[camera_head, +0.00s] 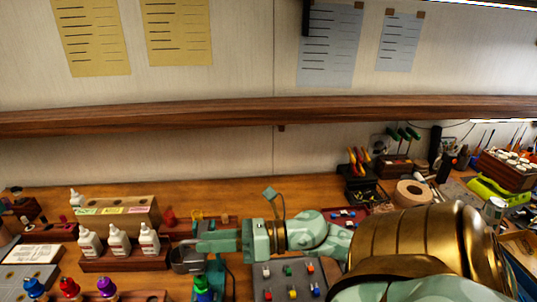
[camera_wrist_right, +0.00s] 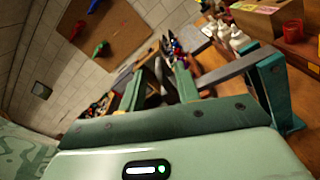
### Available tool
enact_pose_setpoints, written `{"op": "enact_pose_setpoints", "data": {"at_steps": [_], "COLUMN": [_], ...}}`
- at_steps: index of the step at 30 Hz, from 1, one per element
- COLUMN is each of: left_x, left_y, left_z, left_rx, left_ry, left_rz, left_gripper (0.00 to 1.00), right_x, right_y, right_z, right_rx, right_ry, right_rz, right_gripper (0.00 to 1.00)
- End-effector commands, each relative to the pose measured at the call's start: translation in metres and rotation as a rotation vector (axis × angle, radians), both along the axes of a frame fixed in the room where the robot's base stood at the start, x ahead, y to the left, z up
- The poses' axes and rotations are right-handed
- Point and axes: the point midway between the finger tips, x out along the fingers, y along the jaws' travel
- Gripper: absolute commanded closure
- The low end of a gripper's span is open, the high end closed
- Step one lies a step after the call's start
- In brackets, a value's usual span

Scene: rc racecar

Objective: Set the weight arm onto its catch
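My right gripper (camera_head: 205,243) comes in from the right and points left, over the bench. In the right wrist view its two green fingers (camera_wrist_right: 158,82) stand apart with something dark between or beyond them. I cannot tell whether they grip it. A teal post (camera_wrist_right: 272,85) stands beside the right finger, and a grey bar (camera_wrist_right: 235,67), seemingly the weight arm, runs from it toward that finger. In the head view the post (camera_head: 209,277) shows below my gripper, and a grey metal cup-like piece (camera_head: 186,259) sits by the fingertips. I cannot make out the catch. My left gripper is out of view.
White bottles (camera_head: 118,240) in a wooden rack stand left of my gripper. A grey panel with coloured knobs (camera_head: 290,283) lies below my right wrist. Coloured bottles (camera_head: 69,289) stand at the front left. A tape roll (camera_head: 412,193) and tools are at the back right.

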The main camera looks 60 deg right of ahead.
Motion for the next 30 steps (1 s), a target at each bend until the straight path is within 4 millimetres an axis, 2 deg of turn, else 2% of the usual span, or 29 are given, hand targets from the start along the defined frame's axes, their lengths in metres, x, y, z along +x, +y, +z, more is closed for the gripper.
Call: {"op": "enact_pose_setpoints", "data": {"at_steps": [1,6,13,19,30], "left_x": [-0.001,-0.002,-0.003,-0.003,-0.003], "left_y": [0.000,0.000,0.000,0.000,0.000], "left_z": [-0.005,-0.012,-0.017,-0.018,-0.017], "left_rx": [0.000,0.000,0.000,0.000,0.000], "left_ry": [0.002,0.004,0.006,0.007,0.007], "left_rz": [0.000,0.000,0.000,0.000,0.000], "left_gripper": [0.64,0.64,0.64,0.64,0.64], "right_x": [-0.011,-0.049,-0.085,-0.096,-0.096], "right_y": [-0.009,-0.039,-0.067,-0.076,-0.076], "right_z": [-0.005,-0.004,-0.002,-0.001,-0.001], "right_rx": [0.001,0.000,0.001,0.000,0.001], "right_ry": [0.007,0.006,0.005,0.003,0.002], "right_rz": [-0.004,-0.004,-0.002,0.001,0.002], "right_gripper": [0.67,0.67,0.67,0.67,0.67]}}
